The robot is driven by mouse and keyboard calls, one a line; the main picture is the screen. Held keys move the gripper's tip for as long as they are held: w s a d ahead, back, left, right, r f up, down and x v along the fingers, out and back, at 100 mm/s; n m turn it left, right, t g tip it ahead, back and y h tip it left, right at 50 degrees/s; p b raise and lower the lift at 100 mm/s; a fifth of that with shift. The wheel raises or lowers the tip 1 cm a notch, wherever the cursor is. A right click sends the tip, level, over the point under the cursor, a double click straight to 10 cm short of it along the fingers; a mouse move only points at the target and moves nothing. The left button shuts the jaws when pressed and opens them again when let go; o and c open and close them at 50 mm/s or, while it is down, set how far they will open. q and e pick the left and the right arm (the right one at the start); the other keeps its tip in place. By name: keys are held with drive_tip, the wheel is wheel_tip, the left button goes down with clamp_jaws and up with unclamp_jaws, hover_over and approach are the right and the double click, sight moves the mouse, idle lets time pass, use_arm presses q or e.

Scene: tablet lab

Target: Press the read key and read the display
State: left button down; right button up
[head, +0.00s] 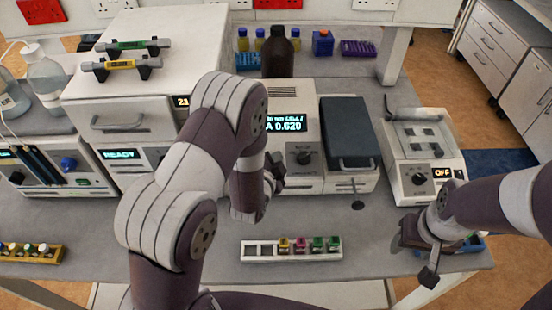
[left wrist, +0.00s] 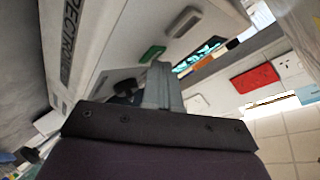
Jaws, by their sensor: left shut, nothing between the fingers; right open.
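The spectrophotometer (head: 312,183) stands at the bench's middle, with a dark-lidded compartment on its right. Its lit display (head: 287,122) shows "A 0.620" under a partly hidden line ending in what looks like "CELL 1". The display is also in the left wrist view (left wrist: 200,56), unreadable there. A green key (left wrist: 152,54), perhaps the read key, shows beside my left gripper (left wrist: 160,72). My left gripper (head: 275,172) is shut and empty close to the front panel; contact with the key cannot be told. My right gripper (head: 422,262) is open and empty at the front right.
A rack of coloured-cap cuvettes (head: 292,250) stands in front of the instrument. An oven-like box (head: 125,112) and a unit showing "READY" (head: 122,154) are to the left. A brown bottle (head: 277,58) stands behind.

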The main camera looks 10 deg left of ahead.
use_arm(q)
drive_tip(key=shift+r, duration=0.1)
drive_tip(key=shift+s+d+r+p, duration=0.1)
drive_tip(key=shift+s+r+p, duration=0.2)
drive_tip(key=shift+r+p, duration=0.3)
drive_tip(key=shift+s+r+p, duration=0.1)
drive_tip(key=shift+r+p, duration=0.4)
drive_tip(key=shift+r, duration=0.1)
drive_tip(key=r+p, duration=0.1)
drive_tip(key=s+r, duration=0.1)
drive_tip(key=r+p, duration=0.1)
drive_tip(key=shift+s+d+r+p, duration=0.2)
drive_tip(key=shift+s+d+p, duration=0.05)
drive_tip(key=shift+s+p, duration=0.1)
drive_tip(key=shift+f, duration=0.1)
